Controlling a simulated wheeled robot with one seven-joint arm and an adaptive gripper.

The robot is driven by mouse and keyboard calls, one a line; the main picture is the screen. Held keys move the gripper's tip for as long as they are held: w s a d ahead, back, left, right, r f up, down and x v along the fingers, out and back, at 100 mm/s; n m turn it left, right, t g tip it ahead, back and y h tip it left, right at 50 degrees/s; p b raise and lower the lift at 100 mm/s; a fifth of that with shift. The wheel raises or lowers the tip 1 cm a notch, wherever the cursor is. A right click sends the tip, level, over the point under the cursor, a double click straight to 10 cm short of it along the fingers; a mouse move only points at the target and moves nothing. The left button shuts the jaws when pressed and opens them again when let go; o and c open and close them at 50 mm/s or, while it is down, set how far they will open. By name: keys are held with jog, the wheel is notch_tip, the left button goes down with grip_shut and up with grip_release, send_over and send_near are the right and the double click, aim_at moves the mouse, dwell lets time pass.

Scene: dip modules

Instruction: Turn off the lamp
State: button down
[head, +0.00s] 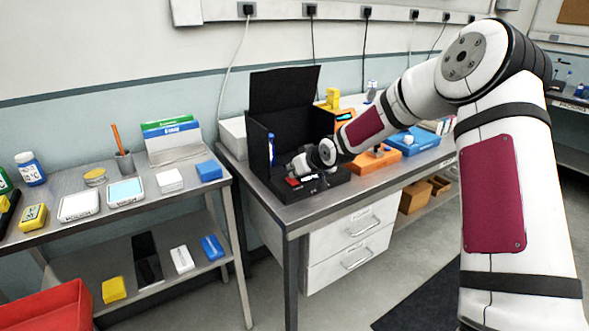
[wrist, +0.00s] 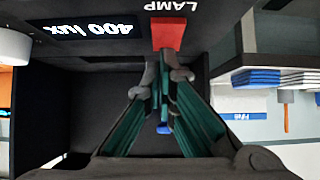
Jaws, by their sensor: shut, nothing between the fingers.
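A black box (head: 283,90) with a raised lid stands on the metal bench. Its front panel shows upside down in the wrist view, with a white LAMP label (wrist: 172,6), a red switch (wrist: 167,33) and a lit display reading 400 lux (wrist: 90,28). The red switch also shows in the head view (head: 293,182). My gripper (wrist: 164,68) is shut and empty, its fingertips right at the edge of the red switch; I cannot tell whether they touch it. In the head view my gripper (head: 300,165) is at the box's open front, partly hidden by my wrist.
A blue and white object (head: 271,148) stands inside the box. To the right on the bench are an orange tray (head: 372,160) and a blue case (head: 412,143). A metal cart (head: 100,230) with small devices stands to the left. A red bin (head: 45,310) is at front left.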

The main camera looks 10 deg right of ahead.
jog(key=shift+w+f, duration=0.2)
jog(key=shift+f, duration=0.15)
jog(key=shift+s, duration=0.1)
jog(key=shift+s+d+f+p, duration=0.1)
jog(key=shift+s+d+p, duration=0.1)
jog(key=shift+s, duration=0.2)
jog(key=shift+s+d+f+p, duration=0.1)
jog(key=shift+s+p, duration=0.05)
jog(key=shift+s, duration=0.2)
jog(key=shift+a+r, duration=0.1)
